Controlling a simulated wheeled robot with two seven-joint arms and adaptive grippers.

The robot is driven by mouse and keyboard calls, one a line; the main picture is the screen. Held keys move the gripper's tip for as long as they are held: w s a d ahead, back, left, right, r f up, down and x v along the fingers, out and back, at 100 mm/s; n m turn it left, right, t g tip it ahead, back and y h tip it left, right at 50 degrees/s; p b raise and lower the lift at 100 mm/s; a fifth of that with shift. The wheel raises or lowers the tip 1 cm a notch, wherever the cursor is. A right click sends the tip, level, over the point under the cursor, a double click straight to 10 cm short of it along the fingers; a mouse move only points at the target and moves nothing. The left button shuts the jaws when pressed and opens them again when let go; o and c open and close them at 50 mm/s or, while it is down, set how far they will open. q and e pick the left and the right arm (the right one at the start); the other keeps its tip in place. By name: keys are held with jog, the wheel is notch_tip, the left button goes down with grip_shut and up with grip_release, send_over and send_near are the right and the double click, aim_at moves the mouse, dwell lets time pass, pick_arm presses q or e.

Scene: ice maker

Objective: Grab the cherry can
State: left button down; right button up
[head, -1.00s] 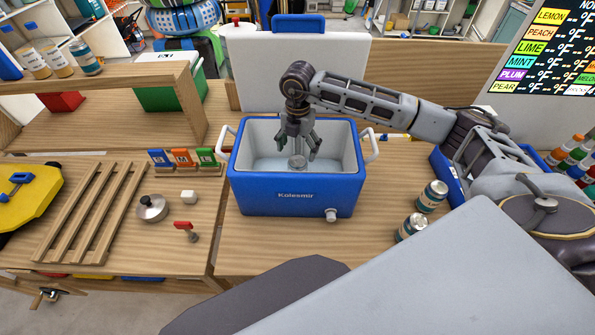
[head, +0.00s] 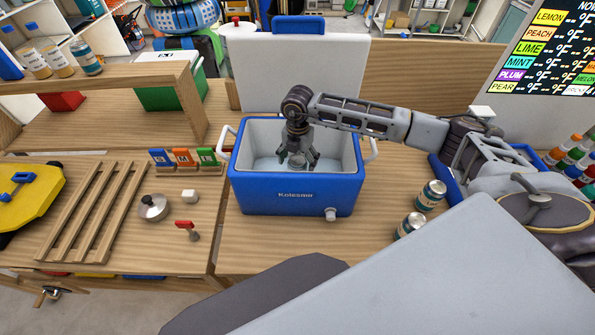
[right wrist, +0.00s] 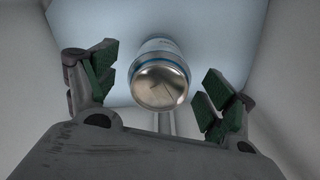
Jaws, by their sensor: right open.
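A can (right wrist: 160,82) with a bare silver end and a blue band stands inside the blue cooler (head: 290,196). Its flavour label is not readable. My right gripper (head: 299,164) reaches down into the open cooler, over the can. In the right wrist view the green-padded fingers of the right gripper (right wrist: 160,88) are spread, one on each side of the can, with gaps between pads and can. In the head view the fingers mostly hide the can. My left gripper is not in view.
The cooler's walls surround my right gripper, and its white lid (head: 345,75) stands up behind. Two cans (head: 432,195) (head: 411,225) are on the table to the right. A wooden rack (head: 92,212), a small pot (head: 153,207) and several coloured cards (head: 182,158) lie left.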

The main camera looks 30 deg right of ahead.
jog(key=shift+f+p, duration=0.75)
jog(key=shift+f, duration=1.7)
jog(key=shift+s, duration=0.1)
jog(key=c, duration=1.3)
